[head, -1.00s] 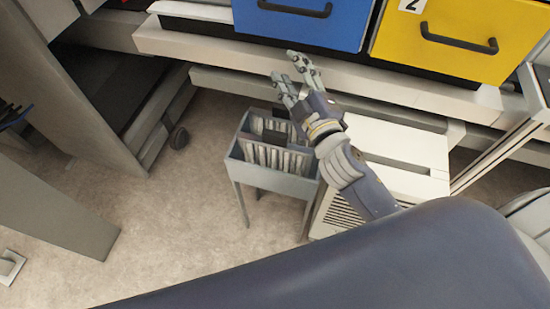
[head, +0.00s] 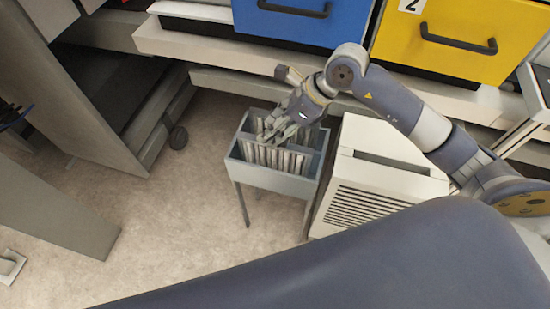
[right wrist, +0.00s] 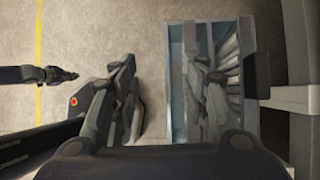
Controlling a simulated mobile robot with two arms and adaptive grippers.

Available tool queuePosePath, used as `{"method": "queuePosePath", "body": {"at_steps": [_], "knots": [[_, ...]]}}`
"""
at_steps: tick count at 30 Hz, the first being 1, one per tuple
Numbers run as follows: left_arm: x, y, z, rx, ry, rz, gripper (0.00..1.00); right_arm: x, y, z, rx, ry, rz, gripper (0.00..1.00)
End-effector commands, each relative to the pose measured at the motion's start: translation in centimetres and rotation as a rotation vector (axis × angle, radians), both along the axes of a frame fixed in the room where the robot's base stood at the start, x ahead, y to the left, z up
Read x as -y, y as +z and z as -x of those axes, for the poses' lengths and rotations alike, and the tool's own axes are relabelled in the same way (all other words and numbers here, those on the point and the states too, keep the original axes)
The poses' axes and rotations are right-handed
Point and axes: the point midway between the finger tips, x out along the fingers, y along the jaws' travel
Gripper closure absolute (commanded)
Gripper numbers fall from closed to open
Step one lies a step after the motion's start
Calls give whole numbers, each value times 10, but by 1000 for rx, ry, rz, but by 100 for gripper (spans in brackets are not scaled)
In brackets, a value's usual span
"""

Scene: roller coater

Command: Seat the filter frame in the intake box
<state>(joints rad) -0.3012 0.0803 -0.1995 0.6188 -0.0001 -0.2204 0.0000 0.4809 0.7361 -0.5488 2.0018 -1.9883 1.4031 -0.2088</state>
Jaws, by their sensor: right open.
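A grey rack (head: 272,181) on thin legs stands on the floor. Several pale filter frames (head: 282,160) stand upright in it. The likely intake box is a white box (head: 388,185) with a slot in its top and a louvred front, right of the rack. My right gripper (head: 275,134) is over the rack, fingers pointing down at the frames. In the right wrist view its jaws (right wrist: 165,90) are spread, one finger over the rack and one outside its wall. Nothing shows held. A dark jaw-like shape at the wrist view's left may be my left gripper; its state is unclear.
A blue drawer (head: 300,20) and a yellow drawer (head: 448,40) overhang the area at the back. A grey cart with a caster (head: 178,138) stands left of the rack. The floor (head: 165,220) in front of the rack is clear.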

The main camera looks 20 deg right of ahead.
Motion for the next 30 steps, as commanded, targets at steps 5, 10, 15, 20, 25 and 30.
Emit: {"method": "queuePosePath", "body": {"at_steps": [5,10,15,20,25,30], "knots": [[0,1,-1,1,-1,0,100,42,-8,-7,-6,-14,175,58],[0,5,-1,2,-1,0,100,41,-27,-11,-14,-16,201,58],[1,9,-2,3,-1,1,100,33,-51,-17,-12,-18,199,58],[1,11,-2,4,-1,1,100,30,-61,-20,-10,-15,199,58],[1,20,-3,4,-1,1,100,23,-73,-27,-13,-15,197,58],[1,26,-3,4,-1,1,100,16,-92,-35,-12,-17,196,58]]}}
